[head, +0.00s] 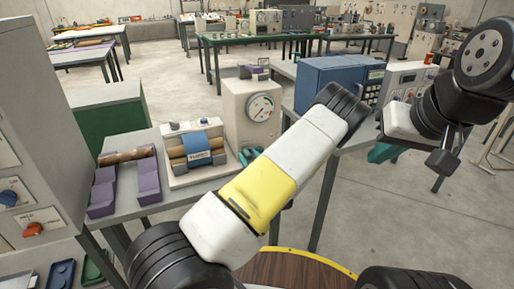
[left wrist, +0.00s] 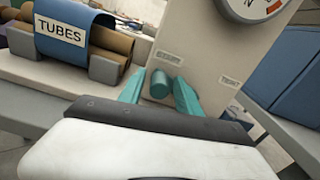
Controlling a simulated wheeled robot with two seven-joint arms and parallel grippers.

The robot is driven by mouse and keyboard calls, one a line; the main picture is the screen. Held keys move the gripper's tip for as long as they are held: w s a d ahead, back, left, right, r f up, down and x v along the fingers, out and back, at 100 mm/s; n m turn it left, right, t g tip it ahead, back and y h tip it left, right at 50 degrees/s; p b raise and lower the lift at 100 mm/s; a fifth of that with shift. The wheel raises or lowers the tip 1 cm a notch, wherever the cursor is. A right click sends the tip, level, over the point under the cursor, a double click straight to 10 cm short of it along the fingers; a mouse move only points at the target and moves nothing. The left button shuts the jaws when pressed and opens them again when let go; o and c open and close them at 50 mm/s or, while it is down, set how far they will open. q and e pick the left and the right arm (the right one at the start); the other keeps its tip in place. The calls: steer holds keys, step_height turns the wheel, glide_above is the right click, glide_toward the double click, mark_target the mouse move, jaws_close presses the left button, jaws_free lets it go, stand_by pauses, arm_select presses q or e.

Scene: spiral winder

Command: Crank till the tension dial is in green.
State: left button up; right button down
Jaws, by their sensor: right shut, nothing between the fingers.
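The tension dial (head: 260,107) is a round white gauge on the front of a cream box (head: 236,97). It has some red marking, but the needle's position is too small to read. Its lower edge shows in the left wrist view (left wrist: 262,6). My left gripper (head: 247,156) is low in front of the box, partly hidden by my arm. In the left wrist view its teal fingers (left wrist: 160,88) stand apart on either side of a teal crank grip (left wrist: 160,82), with narrow gaps visible. My right gripper (head: 384,153) is shut and empty, at the right, away from the box.
A cream stand with a blue TUBES wrap (head: 197,147) over brown tubes is left of the box. Purple holders (head: 104,193) carry a brown tube further left. A blue cabinet (head: 322,82) stands to the right. A grey cabinet (head: 30,130) with knobs is at the far left.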

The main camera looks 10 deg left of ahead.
arm_select(q)
jaws_close()
stand_by(1.2)
